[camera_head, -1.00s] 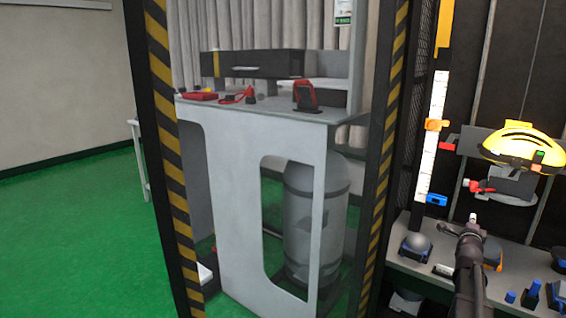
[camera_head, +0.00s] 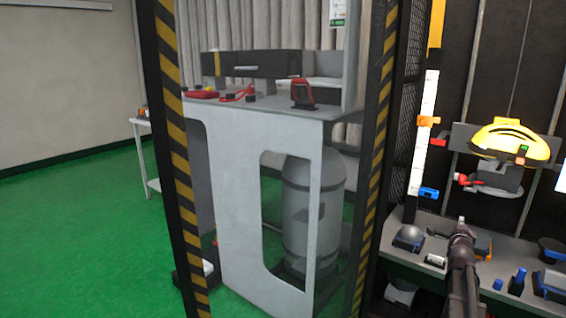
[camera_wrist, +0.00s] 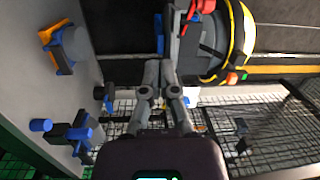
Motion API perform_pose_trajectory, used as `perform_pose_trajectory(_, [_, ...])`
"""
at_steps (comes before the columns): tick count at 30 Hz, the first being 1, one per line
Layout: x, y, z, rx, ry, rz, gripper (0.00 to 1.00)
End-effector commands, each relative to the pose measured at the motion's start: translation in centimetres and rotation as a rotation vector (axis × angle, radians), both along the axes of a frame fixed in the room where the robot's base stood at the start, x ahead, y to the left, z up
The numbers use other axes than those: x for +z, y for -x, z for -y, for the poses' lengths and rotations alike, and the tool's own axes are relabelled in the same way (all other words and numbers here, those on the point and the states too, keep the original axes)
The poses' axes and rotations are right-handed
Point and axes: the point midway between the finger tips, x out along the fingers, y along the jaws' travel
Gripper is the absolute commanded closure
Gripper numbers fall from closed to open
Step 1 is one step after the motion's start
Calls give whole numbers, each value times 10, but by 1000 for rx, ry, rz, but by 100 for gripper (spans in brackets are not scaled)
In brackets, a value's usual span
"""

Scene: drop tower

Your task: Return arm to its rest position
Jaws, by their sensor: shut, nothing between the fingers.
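My arm reaches in from the lower right of the head view, in front of the grey shelf (camera_head: 400,258) inside the tower. My gripper (camera_head: 461,222) is at its upper end, small and dark there. In the wrist view my gripper (camera_wrist: 161,68) is seen close up, its grey fingers together and nothing held. A yellow helmet on its mount (camera_head: 510,143) hangs above and to the right of my gripper in the head view. The helmet also shows in the wrist view (camera_wrist: 238,45), right of the fingers.
A yellow-black striped post (camera_head: 372,190) stands left of my arm, with mesh beside it. A white scale (camera_head: 424,130) carries an orange slider (camera_head: 429,121) and a blue slider (camera_head: 429,193). Several small items, including a blue bottle (camera_head: 517,282), stand on the shelf. Green floor (camera_head: 80,240) is open at left.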

Motion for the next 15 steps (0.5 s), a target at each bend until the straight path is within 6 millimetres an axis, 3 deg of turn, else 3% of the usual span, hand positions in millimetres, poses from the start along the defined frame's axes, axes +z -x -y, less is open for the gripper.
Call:
perform_pose_trajectory(8, [-25,-6,-51,79,41,-175,100])
perform_pose_trajectory(11, [-38,-7,-77,124,69,-267,100])
perform_pose_trajectory(15, [-63,-3,-126,219,129,-441,100])
